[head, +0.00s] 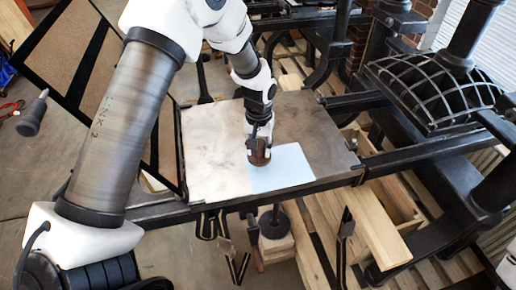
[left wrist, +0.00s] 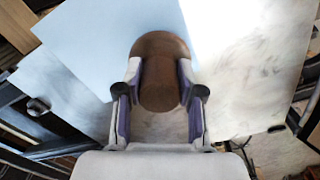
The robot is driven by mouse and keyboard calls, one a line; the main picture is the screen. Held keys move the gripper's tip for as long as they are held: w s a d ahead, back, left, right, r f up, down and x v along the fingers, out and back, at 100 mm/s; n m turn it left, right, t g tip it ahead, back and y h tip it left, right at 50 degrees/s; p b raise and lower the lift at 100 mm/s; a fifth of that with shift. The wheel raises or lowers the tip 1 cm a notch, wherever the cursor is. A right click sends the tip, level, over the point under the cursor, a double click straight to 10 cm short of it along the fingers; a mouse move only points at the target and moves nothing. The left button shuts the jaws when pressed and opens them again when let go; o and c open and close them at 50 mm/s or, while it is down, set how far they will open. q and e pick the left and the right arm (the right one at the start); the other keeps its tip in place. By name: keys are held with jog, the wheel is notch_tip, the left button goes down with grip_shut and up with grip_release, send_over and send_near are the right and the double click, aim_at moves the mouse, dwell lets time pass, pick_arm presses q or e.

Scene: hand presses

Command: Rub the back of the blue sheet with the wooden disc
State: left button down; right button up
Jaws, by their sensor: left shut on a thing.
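The blue sheet (head: 288,168) lies flat on the press bed, over the line between a pale marbled slab and a grey-brown plate. My left gripper (head: 259,146) points down near the sheet's left edge and is shut on the brown wooden disc (head: 259,158). In the left wrist view the disc (left wrist: 162,48) sits between both fingers, with the blue sheet (left wrist: 105,40) beside and beneath it. Whether the disc touches the sheet cannot be told. My right gripper is not in view.
The marbled slab (head: 215,150) is bare to the left of the sheet, and the grey-brown plate (head: 315,125) is bare behind and right. A hinged frame (head: 100,75) leans up at the left. A black iron press (head: 440,85) stands at the right.

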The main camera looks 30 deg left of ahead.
pick_arm(q)
notch_tip(320, 180, up, 2)
jog(key=shift+w+d+r+p, duration=0.1)
jog(key=shift+d+p, duration=0.05)
jog(key=shift+p, duration=0.45)
jog(key=shift+r+p, duration=1.2)
jog(key=shift+r, duration=0.3)
